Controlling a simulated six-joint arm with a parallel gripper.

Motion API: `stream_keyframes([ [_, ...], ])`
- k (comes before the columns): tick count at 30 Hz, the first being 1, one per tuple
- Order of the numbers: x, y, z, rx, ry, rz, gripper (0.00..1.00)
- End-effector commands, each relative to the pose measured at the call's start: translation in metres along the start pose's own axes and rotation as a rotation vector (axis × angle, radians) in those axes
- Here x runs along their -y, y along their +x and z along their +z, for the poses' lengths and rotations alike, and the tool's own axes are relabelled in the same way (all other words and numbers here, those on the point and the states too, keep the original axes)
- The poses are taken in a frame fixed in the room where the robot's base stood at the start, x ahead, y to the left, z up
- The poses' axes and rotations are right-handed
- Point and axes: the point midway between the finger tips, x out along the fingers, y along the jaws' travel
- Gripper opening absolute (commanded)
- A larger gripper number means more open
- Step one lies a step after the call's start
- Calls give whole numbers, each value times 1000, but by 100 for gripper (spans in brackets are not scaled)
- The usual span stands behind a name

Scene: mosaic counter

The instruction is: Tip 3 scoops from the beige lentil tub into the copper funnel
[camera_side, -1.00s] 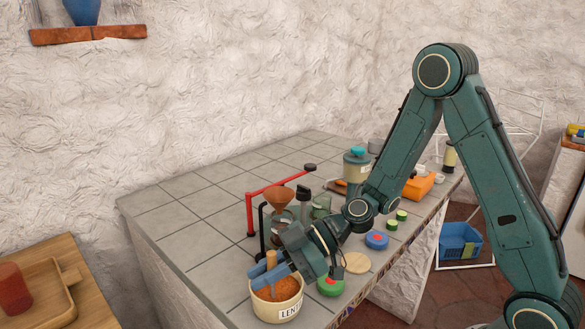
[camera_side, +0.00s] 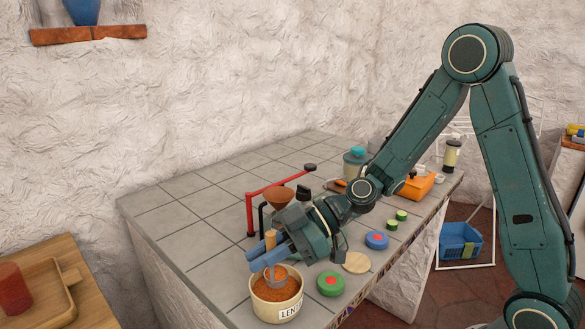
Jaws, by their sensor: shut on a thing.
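The beige lentil tub (camera_side: 265,312) stands at the near left corner of the counter, filled with orange lentils (camera_side: 262,291) and labelled on its front. My gripper (camera_side: 268,256) is shut on the wooden handle of a scoop (camera_side: 270,237). The scoop's clear cup (camera_side: 276,276) shows just below the blue fingers, over the tub and close to the lentils. How full the cup is I cannot tell. The copper funnel (camera_side: 278,197) sits behind my gripper, by a red stand; its lower part is hidden.
A green disc (camera_side: 331,284), a wooden disc (camera_side: 356,263) and a blue disc (camera_side: 377,240) lie right of the tub. A red lever (camera_side: 282,185) rises behind the funnel. The counter's left side is bare tile.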

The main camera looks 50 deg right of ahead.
Motion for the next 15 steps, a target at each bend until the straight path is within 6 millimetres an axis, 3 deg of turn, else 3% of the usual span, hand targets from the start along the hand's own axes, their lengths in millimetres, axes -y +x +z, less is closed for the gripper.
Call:
stream_keyframes([
  [15,0,-11,-27,-1,-2,0,0],
])
